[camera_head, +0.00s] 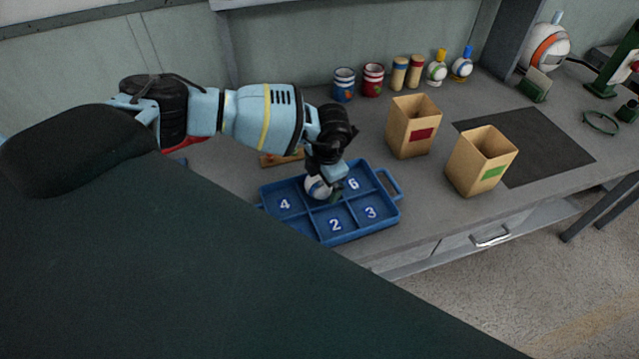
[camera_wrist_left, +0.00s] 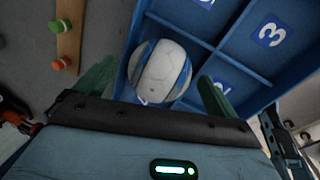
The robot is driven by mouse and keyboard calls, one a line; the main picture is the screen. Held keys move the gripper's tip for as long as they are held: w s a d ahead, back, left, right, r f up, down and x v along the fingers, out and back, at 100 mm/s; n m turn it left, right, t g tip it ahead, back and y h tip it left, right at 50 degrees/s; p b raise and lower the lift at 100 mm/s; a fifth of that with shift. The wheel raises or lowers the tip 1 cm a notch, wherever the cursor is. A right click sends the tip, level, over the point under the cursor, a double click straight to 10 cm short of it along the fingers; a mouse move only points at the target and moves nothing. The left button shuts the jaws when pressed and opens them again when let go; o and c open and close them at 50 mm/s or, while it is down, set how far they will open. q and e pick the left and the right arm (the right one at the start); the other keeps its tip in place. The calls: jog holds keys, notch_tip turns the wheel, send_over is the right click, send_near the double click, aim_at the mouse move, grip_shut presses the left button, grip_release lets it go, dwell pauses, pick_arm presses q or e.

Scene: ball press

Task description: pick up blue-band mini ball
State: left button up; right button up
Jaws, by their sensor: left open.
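The blue-band mini ball (camera_head: 317,187), white with blue at its sides, sits in the blue tray (camera_head: 388,184), in the back-row compartment between those marked 4 and 6. My left gripper (camera_head: 325,186) is down at the tray over this ball. In the left wrist view, the ball (camera_wrist_left: 160,72) lies between the two green fingertips of my left gripper (camera_wrist_left: 156,88). The fingers are apart, with a visible gap at the right finger; contact on the left is hard to tell. The gripper partly hides the ball in the head view. My right gripper is out of view.
Two open cardboard boxes, one with a red label (camera_head: 413,127) and one with a green label (camera_head: 481,161), stand right of the tray. Striped jars (camera_head: 344,85) and small bottles line the wall. A wooden strip with coloured pegs (camera_wrist_left: 69,45) lies beside the tray.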

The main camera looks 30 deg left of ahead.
pick_arm(q)
jog(key=shift+w+f, duration=0.1)
jog(key=shift+f, duration=0.2)
jog(key=shift+c, duration=0.2)
jog(key=c, duration=1)
jog(key=shift+o, duration=0.2)
jog(key=shift+r, duration=0.1)
notch_tip(320, 180, up, 10)
jog(key=shift+f, duration=0.1)
